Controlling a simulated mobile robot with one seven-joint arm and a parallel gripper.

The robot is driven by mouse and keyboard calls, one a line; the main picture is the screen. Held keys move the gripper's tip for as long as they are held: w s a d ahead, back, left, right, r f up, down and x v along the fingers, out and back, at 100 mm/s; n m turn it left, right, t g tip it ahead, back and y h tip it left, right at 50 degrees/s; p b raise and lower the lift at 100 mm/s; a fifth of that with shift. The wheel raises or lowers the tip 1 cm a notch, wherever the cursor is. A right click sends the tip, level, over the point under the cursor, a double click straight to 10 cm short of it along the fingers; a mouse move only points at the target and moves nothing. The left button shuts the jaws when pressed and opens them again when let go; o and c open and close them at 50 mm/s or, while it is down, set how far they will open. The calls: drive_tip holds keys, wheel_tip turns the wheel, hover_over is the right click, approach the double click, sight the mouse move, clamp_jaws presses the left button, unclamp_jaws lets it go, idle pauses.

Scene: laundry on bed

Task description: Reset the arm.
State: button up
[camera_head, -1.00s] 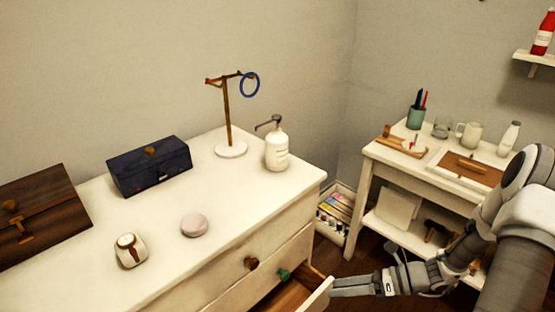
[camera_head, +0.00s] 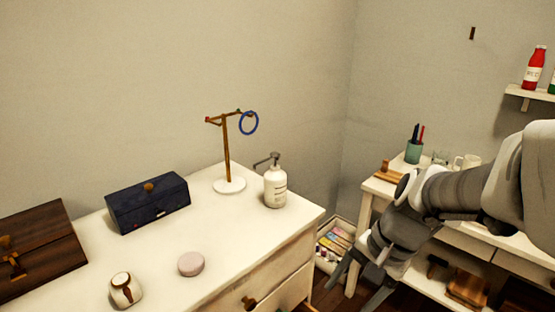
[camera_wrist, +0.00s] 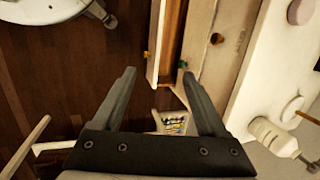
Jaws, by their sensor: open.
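My gripper (camera_head: 358,284) is open and empty, pointing down in the head view, to the right of the white dresser (camera_head: 232,285). In the wrist view, my gripper (camera_wrist: 158,75) shows its two dark fingers spread apart with nothing between them. The open dresser drawer (camera_wrist: 153,45) lies beyond the fingertips there, apart from them as far as I can tell. In the head view, the drawer's front (camera_head: 296,290) is only partly visible at the bottom edge.
On the dresser are a ring stand (camera_head: 227,150), a pump bottle (camera_head: 275,186), a navy box (camera_head: 148,203), a wooden box (camera_head: 38,250), a pink disc (camera_head: 191,263) and a small white jar (camera_head: 125,289). A crate (camera_head: 334,245) stands between dresser and side table (camera_head: 380,190).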

drive_tip(key=s+r+n+t+h, duration=0.3)
drive_tip(key=s+r+n+t, duration=0.2)
drive_tip(key=s+r+n, duration=0.35)
wheel_tip(320, 180, up, 15)
drive_tip(key=w+p, duration=0.1)
drive_tip(key=p, duration=1.4)
drive_tip(key=shift+d, duration=0.15)
drive_tip(key=shift+f, duration=0.1)
